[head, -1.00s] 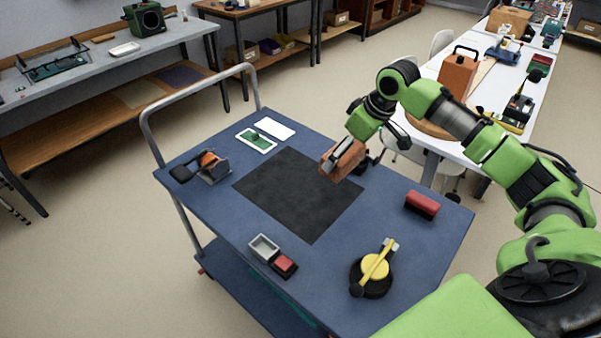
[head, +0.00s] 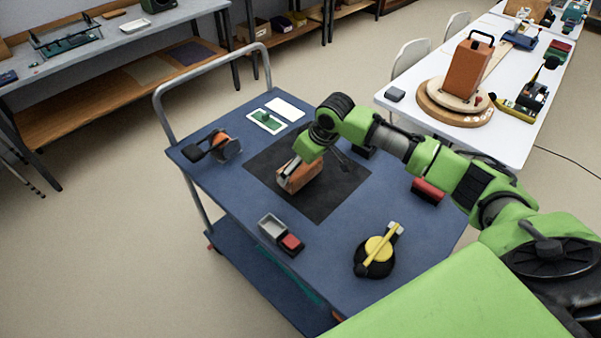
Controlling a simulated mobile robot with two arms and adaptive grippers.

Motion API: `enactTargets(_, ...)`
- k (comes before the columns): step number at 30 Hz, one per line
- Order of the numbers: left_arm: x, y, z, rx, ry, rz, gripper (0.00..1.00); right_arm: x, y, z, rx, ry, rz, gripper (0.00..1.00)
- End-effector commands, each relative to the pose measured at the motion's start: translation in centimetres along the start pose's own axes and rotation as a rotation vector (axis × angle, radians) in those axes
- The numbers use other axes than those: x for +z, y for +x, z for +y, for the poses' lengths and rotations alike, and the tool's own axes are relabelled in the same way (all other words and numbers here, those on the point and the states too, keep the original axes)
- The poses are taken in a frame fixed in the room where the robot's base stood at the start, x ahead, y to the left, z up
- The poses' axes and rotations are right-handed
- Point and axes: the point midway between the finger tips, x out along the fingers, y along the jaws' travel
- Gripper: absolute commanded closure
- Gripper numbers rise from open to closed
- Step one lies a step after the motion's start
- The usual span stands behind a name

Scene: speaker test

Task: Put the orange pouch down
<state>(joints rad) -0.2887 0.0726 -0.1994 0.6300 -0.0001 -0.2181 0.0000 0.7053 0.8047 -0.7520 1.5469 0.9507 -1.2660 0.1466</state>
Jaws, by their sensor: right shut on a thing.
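The orange pouch (head: 299,178) is a small orange-brown block-like item over the black mat (head: 320,204) on the blue cart. My right gripper (head: 294,170) is shut on it from above. The gripper and arm cover part of the pouch. I cannot tell whether its underside touches the mat. My left gripper is not in view.
Bare mat lies in front of the pouch.

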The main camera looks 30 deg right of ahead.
Motion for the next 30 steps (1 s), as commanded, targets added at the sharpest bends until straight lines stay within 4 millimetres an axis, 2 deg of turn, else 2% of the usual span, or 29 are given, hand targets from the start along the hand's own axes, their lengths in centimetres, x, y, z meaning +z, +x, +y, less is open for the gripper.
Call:
enactTargets(3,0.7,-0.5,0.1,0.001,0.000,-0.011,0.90,0.8,1.7,-0.1,0.000,0.001,-0.004,0.32)
enactTargets(6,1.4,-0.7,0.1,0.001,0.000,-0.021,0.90,1.1,2.6,-0.1,-0.001,0.001,-0.001,0.32)
enactTargets(17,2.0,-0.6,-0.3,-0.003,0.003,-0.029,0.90,1.3,3.1,-0.1,-0.001,0.000,-0.001,0.32)
enactTargets(18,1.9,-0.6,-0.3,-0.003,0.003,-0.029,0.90,1.3,3.1,-0.1,0.000,0.000,-0.001,0.05)
enactTargets(19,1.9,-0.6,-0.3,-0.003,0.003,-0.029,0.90,1.3,3.1,-0.1,0.000,0.000,-0.001,0.00)
enactTargets(26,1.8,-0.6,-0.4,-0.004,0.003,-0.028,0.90,1.3,3.1,-0.1,0.000,0.000,0.000,0.00)
enactTargets(30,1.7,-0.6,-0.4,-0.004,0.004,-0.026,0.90,1.1,2.4,-0.1,0.000,-0.001,0.001,0.00)
